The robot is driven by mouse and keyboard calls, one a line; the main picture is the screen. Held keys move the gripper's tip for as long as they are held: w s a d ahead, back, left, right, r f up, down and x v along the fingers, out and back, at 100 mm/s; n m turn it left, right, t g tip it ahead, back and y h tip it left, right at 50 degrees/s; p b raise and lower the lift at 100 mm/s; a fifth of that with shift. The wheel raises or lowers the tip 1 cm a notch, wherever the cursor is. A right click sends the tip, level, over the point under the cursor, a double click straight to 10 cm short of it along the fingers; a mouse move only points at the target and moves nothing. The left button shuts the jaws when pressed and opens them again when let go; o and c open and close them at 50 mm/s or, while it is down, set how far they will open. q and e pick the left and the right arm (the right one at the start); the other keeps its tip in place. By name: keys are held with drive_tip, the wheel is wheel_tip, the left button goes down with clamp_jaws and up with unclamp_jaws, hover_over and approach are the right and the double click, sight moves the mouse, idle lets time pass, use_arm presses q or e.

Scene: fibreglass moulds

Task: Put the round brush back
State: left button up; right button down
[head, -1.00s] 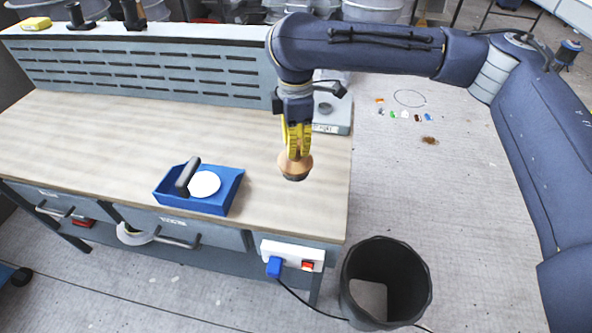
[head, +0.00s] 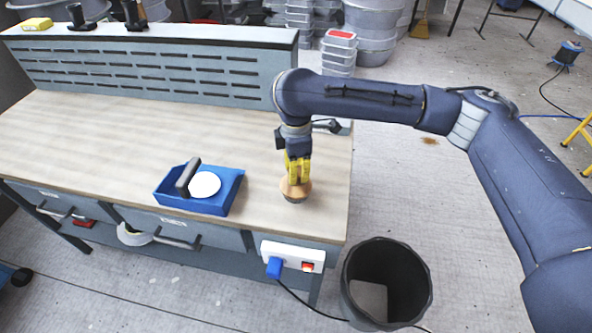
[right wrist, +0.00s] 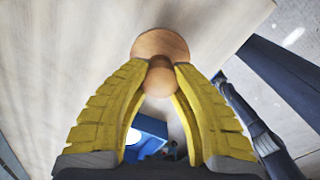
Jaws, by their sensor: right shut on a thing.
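The round brush (head: 295,191) has a wooden, knob-shaped body and a dark underside. My right gripper (head: 297,177) is shut on its knob from above, and the brush hangs upright at the right end of the workbench (head: 110,130). I cannot tell whether its underside touches the bench top. In the right wrist view the yellow fingers (right wrist: 161,66) close around the round knob, with the wider wooden body (right wrist: 160,41) beyond it. My left gripper is not in view.
A blue tray (head: 192,207) with a dark-handled tool and a white disc stands left of the brush. A black bin (head: 350,290) is on the floor at the front right. A slotted back panel (head: 150,72) lines the bench's rear. The bench's left side is clear.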

drive_tip(key=shift+f, duration=0.1)
drive_tip(key=c, duration=1.2)
unclamp_jaws()
wheel_tip(320, 180, up, 12)
